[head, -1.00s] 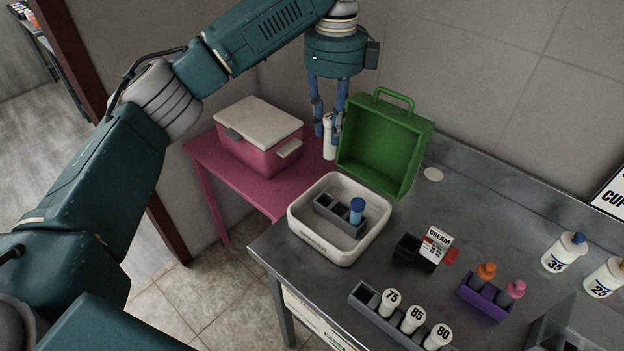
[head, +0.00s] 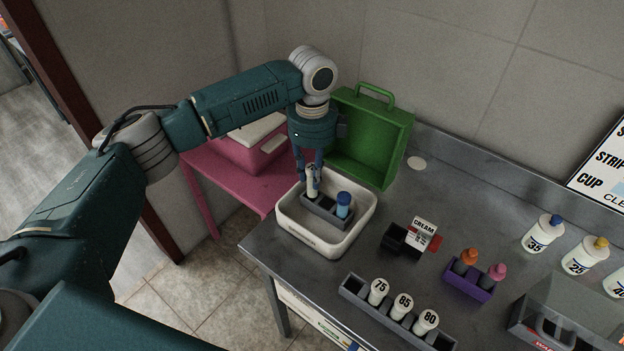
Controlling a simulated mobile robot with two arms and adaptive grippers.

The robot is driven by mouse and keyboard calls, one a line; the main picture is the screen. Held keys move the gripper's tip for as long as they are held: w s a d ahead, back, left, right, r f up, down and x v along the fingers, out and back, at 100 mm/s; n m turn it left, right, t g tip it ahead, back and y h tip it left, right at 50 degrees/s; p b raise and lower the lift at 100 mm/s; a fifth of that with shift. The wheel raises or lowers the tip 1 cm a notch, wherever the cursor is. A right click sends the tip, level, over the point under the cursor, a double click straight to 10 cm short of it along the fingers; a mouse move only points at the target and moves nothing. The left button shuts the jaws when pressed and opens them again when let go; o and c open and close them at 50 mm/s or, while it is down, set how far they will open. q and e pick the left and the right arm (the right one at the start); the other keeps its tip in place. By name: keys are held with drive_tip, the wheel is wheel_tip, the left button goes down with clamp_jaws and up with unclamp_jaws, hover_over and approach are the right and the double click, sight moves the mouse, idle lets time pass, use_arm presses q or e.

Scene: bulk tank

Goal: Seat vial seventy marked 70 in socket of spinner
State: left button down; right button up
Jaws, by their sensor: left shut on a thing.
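My left gripper (head: 309,172) is shut on a white vial (head: 312,185), which is upright at the left end of a grey socketed block (head: 326,213). Its mark is too small to read surely. The block lies inside a white tub (head: 333,247) at the table's left end. I cannot tell whether the vial's foot is in the left socket or just above it. A blue-capped vial (head: 343,205) stands in the block's right socket, with a dark empty socket between them. My right gripper is not in view. No part in view is clearly labelled as a spinner.
An open green case (head: 372,140) stands behind the tub, near the pink cool box (head: 250,150). A grey rack (head: 352,288) holds vials 75, 85 and 80. A black holder with a CREAM card (head: 422,232) and a purple rack (head: 468,288) stand to the right.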

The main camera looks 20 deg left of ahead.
use_arm(q)
wheel_tip(320, 180, down, 3)
drive_tip(key=shift+f+p, duration=0.15)
drive_tip(key=shift+p, duration=0.15)
drive_tip(key=shift+f, duration=0.1)
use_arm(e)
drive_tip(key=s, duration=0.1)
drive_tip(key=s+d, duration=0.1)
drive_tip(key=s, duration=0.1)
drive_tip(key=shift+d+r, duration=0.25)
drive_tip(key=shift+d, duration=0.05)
use_arm(q)
drive_tip(key=c, duration=1.5)
unclamp_jaws()
drive_tip(key=shift+f, duration=0.15)
drive_tip(key=shift+o, duration=0.2)
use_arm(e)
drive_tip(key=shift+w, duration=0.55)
use_arm(q)
wheel_tip(320, 180, up, 12)
drive_tip(key=b, duration=0.3)
drive_tip(key=shift+f, duration=0.2)
drive_tip(key=shift+r, duration=0.45)
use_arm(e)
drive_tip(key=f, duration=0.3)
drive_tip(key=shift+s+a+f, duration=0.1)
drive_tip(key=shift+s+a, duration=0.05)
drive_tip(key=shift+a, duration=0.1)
use_arm(q)
drive_tip(key=shift+f, duration=0.1)
